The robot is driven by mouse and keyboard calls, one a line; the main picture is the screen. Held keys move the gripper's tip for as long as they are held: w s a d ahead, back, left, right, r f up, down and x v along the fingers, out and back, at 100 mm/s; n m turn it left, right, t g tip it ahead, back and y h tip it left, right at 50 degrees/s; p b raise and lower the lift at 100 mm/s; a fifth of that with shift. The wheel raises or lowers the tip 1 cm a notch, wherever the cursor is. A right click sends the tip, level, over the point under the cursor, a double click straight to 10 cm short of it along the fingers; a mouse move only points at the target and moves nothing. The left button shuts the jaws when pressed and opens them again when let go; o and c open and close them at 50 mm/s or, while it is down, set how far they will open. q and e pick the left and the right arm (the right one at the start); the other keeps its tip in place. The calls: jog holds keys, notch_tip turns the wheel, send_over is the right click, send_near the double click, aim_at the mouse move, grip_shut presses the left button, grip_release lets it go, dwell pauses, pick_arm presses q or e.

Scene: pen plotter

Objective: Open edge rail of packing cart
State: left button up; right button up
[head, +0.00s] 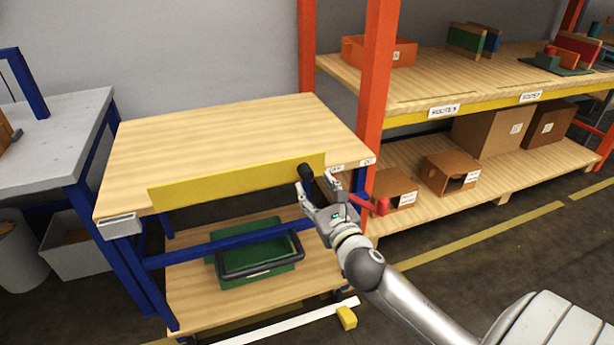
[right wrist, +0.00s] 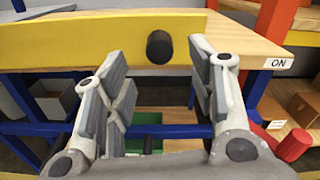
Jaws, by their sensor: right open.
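The packing cart has a wooden top (head: 220,130) and blue legs. Its yellow edge rail (head: 230,181) stands upright along the front edge of the top. A black knob (head: 306,171) sticks out near the rail's right end. In the right wrist view the knob (right wrist: 160,47) shows ahead, between the lines of the two fingers. My right gripper (head: 318,186) is at the front right corner of the cart. It is open, with its fingers (right wrist: 160,85) on either side of the knob's line and nothing between them. Whether a finger touches the knob I cannot tell. My left gripper is not in view.
A red knob (head: 382,206) on a red lever sits by the cart's right corner, close to my gripper. An orange shelf post (head: 375,90) rises just behind it. A green crate (head: 255,258) stands on the cart's lower shelf. A grey table (head: 60,130) stands left.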

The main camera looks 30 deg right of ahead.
aim_at(308, 178)
jog(key=x, duration=0.5)
jog(key=shift+w+d, duration=0.1)
jog(key=shift+w, duration=0.1)
jog(key=shift+w+d, duration=0.1)
jog(key=shift+w, duration=0.4)
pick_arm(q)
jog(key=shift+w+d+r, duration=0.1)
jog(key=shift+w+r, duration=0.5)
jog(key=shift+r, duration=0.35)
pick_arm(e)
jog(key=shift+w, duration=0.15)
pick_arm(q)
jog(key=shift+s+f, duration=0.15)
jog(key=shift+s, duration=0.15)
pick_arm(e)
jog(key=shift+f, duration=0.1)
grip_shut()
